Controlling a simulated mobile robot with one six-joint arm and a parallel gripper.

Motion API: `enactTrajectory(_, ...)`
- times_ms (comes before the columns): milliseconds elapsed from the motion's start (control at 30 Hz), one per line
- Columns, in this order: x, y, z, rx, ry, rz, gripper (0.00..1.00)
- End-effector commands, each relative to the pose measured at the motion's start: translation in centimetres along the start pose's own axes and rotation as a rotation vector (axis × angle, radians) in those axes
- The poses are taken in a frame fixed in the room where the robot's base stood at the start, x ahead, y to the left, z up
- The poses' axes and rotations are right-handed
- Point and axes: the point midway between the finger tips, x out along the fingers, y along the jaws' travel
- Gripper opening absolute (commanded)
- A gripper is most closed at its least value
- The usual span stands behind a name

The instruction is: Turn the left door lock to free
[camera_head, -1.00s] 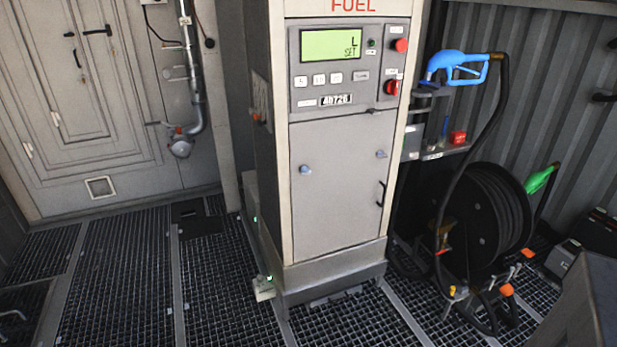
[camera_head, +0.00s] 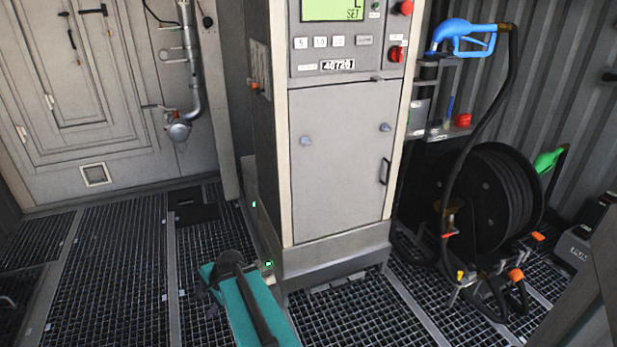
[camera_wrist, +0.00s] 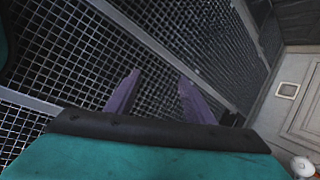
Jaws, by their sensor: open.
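The pale grey cabinet door (camera_head: 342,185) of the fuel dispenser is closed. The left door lock (camera_head: 306,140) is a small round blue-grey knob at the door's upper left. Its exact turn position is too small to tell. A similar right lock (camera_head: 386,127) sits at the upper right. My gripper (camera_wrist: 158,88) shows two purple fingers, spread apart and empty, over the floor grating in the wrist view. The lock is not in that view. In the head view my teal arm is low, in front and left of the cabinet, well below the lock and apart from it.
A dark door handle (camera_head: 385,171) is on the cabinet door's right. A display panel with buttons and a red knob (camera_head: 397,54) is above. A hose reel (camera_head: 490,198) and blue nozzle (camera_head: 462,36) stand at right. The grating (camera_head: 110,270) at left is largely open.

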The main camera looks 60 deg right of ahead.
Motion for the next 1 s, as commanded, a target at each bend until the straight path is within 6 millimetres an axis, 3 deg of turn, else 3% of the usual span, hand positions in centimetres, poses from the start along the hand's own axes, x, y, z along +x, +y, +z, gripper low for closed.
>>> enactTrajectory(33, -0.6, -1.1, -1.8, 0.066, 0.012, -0.050, 0.48)
enactTrajectory(200, -4.7, -4.8, -6.5, 0.288, 0.028, -0.210, 0.48)
enactTrajectory(500, -13.8, -9.1, -14.8, 0.654, 0.016, -0.501, 0.48)
enactTrajectory(767, -23.5, -10.5, -21.2, 0.933, -0.045, -0.764, 0.48)
enactTrajectory(1000, -33.4, -9.8, -25.9, 1.151, -0.144, -1.009, 0.48)
